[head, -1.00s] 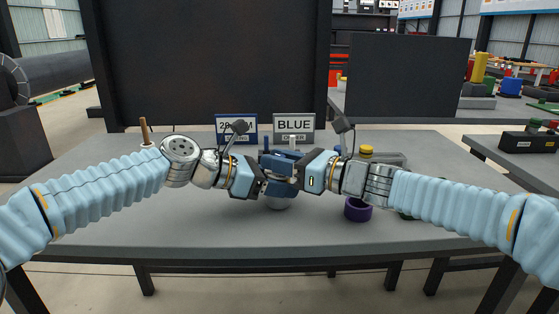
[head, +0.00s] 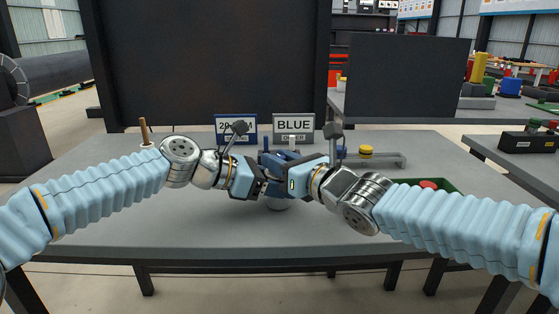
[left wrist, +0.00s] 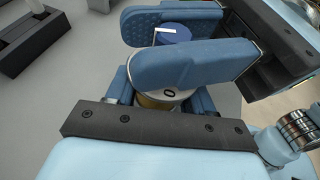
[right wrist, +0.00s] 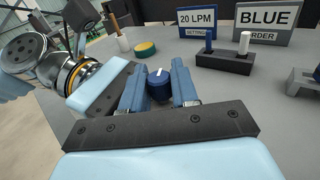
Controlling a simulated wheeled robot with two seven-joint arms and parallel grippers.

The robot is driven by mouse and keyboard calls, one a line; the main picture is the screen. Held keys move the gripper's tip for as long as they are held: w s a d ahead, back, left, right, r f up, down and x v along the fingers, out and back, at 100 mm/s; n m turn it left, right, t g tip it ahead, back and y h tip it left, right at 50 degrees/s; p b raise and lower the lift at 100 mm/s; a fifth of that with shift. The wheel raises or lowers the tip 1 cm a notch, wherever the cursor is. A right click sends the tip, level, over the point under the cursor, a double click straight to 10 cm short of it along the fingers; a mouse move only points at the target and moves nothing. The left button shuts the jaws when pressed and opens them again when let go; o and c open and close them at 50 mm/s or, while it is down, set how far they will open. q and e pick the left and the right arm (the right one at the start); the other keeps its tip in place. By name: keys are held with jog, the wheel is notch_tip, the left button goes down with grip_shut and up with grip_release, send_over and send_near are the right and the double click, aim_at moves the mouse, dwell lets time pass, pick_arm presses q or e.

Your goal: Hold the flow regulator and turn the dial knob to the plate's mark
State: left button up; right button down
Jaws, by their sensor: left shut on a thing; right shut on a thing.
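The flow regulator is mostly hidden between my grippers. Its pale dial plate (left wrist: 169,93), with a "0" visible, and brass side show in the left wrist view. My left gripper (head: 266,187) is shut on the regulator's body. My right gripper (head: 281,178) is shut on the blue dial knob (right wrist: 159,87), from the side opposite my left arm. The knob also shows in the left wrist view (left wrist: 174,36) between the right gripper's broad blue fingers, with a white pointer line on top. The rest of the plate's marks are hidden by the fingers.
Signs reading "20 LPM" (right wrist: 206,20) and "BLUE" (right wrist: 264,20) stand behind. A dark block (right wrist: 224,62) holds blue and white pegs. A yellow-topped disc (right wrist: 145,48) lies nearby. A green tray (head: 452,186) sits at right. The table's front (head: 200,230) is clear.

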jog(key=shift+r, duration=0.1)
jog(key=c, duration=1.2)
grip_release()
jog(key=shift+d, duration=0.1)
jog(key=v, duration=1.2)
